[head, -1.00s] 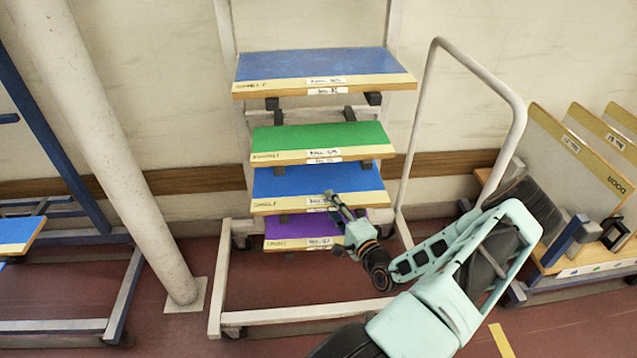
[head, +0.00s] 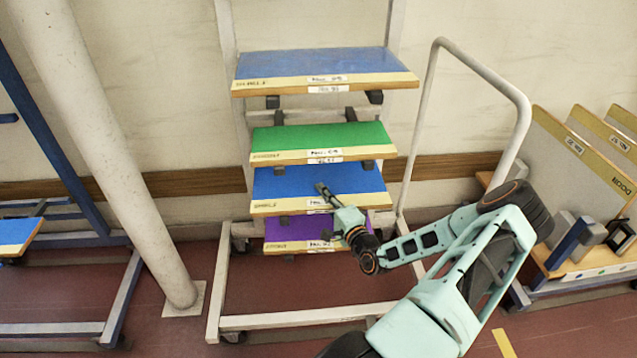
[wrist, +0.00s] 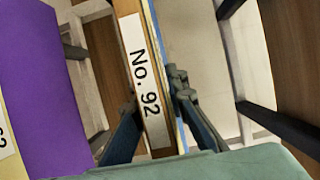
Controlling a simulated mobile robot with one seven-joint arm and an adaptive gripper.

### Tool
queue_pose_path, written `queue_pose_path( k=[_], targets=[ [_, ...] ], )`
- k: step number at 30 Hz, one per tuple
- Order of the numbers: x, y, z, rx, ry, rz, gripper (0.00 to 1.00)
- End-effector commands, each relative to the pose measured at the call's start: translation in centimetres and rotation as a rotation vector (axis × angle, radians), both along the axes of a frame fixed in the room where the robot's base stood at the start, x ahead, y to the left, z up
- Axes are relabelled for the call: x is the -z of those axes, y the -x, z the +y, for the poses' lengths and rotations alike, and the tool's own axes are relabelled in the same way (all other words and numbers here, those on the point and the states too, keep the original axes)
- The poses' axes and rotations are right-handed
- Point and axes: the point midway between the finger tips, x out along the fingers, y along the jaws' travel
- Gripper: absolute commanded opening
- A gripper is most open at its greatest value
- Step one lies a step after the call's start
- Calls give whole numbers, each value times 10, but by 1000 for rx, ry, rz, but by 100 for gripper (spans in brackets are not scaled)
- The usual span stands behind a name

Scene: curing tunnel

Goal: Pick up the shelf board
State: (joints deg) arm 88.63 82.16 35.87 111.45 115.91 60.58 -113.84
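The blue shelf board (head: 289,181) is third from the top on the white rack, level, with a yellow-and-wood front edge and white labels. My gripper (head: 324,196) is at the right half of its front edge. In the wrist view the board's edge (wrist: 140,60), labelled No. 92, runs between my two fingers (wrist: 157,108), one on each face. The fingers are apart, and I cannot make out firm contact.
A green board (head: 321,137) is close above and a purple board (head: 291,229) close below; another blue board (head: 312,62) is on top. A pillar (head: 113,150) stands left. Door panels (head: 585,150) stand far right.

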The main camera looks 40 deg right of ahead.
Motion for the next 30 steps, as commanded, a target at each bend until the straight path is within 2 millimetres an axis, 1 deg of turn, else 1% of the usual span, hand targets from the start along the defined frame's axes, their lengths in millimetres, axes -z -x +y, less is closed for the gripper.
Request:
queue_pose_path(
  k=[2,12,13,20,23,30],
  targets=[
    [0,0,0,0,0,0,0],
    [0,0,0,0,0,0,0],
    [-3,-1,0,0,3,-7,0],
    [-5,-1,0,0,4,-6,0],
    [-15,-1,0,-1,5,-6,0],
    [-58,-1,0,-3,7,-6,0]
  ],
)
